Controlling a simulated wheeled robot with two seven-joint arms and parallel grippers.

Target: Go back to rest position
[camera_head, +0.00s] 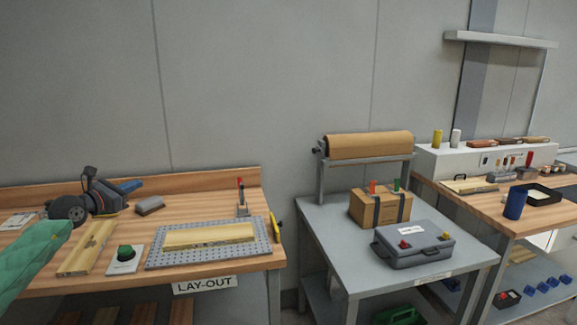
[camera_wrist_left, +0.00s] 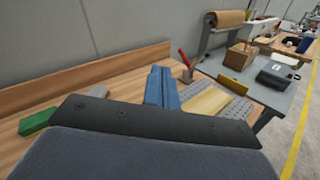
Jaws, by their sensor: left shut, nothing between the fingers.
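My left arm's green sleeve comes in from the left edge in the head view. My left gripper (camera_head: 130,186) is above the back left of the wooden lay-out bench (camera_head: 215,283), with its blue fingers pointing right. In the left wrist view the blue fingers of the left gripper (camera_wrist_left: 162,80) lie together, shut and empty. They appear apart from the grey block (camera_head: 150,205) on the bench, though the exact height cannot be told. My right gripper is not in view.
On the bench are a perforated plate (camera_head: 258,256) bearing a wooden board (camera_head: 210,236), another board (camera_head: 87,248), a green knob (camera_head: 125,251) and a red-handled clamp (camera_head: 241,200). A grey table (camera_head: 330,235) to the right holds a brown roll (camera_head: 368,145), carton (camera_head: 372,210) and grey case (camera_head: 413,245).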

